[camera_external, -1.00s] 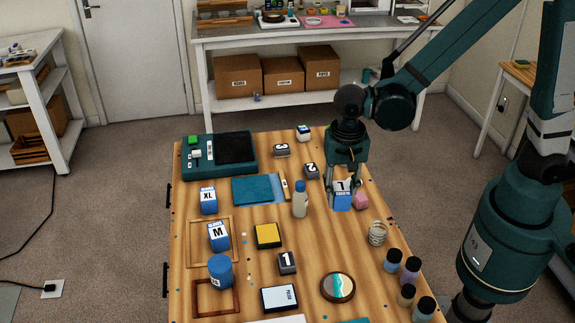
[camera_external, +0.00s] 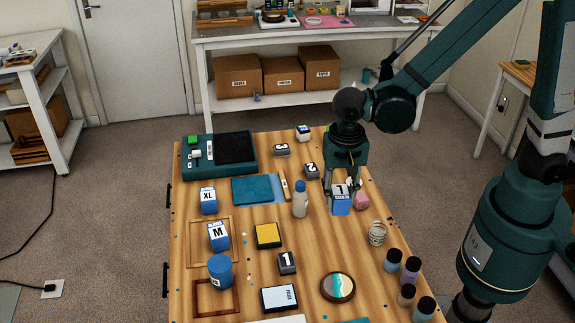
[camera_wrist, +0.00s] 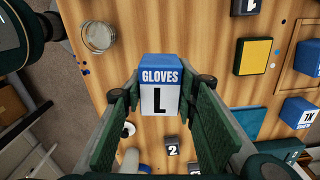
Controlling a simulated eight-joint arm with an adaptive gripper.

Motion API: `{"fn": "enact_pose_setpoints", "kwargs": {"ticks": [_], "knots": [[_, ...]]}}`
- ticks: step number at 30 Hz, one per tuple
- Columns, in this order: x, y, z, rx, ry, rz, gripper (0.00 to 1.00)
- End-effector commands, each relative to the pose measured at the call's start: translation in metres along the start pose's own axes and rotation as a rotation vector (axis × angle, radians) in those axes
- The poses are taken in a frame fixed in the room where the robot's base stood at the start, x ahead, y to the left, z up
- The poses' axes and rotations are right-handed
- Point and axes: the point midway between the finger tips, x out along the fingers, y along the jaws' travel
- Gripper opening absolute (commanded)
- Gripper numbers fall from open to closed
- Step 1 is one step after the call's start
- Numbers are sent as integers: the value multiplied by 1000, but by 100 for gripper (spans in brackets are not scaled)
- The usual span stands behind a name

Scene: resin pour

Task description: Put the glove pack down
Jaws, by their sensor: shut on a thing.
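The glove pack (camera_external: 341,202) is a blue and white box marked L. In the wrist view the pack (camera_wrist: 160,96) sits between the two green fingers and reads "GLOVES L". My gripper (camera_external: 343,187) points down over the right part of the wooden table and is shut on the pack from both sides. In the wrist view my gripper (camera_wrist: 161,98) has a finger along each side of the box. The pack is upright, at or very near the table top; I cannot tell whether its base touches.
A pink item (camera_external: 361,201) is close on the pack's right. A white bottle (camera_external: 300,199) stands to its left and a glass jar (camera_external: 377,233) to its front right. Other packs marked XL (camera_external: 208,201) and M (camera_external: 218,237) stand on the left. Bare wood lies in front of the pack.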

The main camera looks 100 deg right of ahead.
Motion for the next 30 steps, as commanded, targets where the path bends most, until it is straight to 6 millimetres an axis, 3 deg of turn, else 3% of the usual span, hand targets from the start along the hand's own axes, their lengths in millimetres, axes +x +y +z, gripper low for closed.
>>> {"fn": "enact_pose_setpoints", "kwargs": {"ticks": [15, 30], "knots": [[-9, -22, 94, -58, 0, 0, 20], [-16, -29, 189, -110, 0, 0, 20]]}}
